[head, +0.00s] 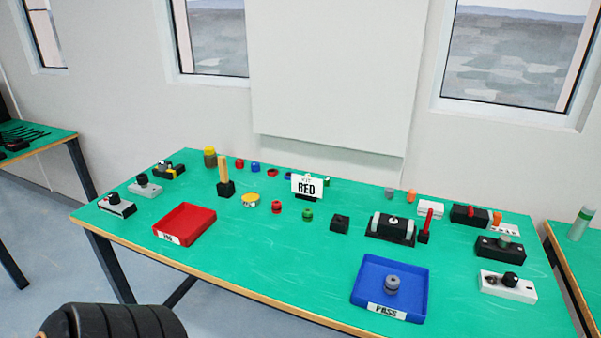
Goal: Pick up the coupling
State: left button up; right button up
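A grey ribbed, stepped round piece (392,285), which looks like a coupling, stands in the blue tray (363,300) labelled PASS. A similar red piece (277,207) and a green piece (307,214) stand on the middle of the green table. No label shows which of these is the coupling. Neither of my grippers is in view.
A red tray (205,228) stands at the left front. A black fixture (391,229) and a red lever (427,226) stand behind the blue tray. The front middle of the table (270,260) is clear.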

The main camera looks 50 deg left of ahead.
aim_at(276, 205)
jog(key=u, duration=1.6)
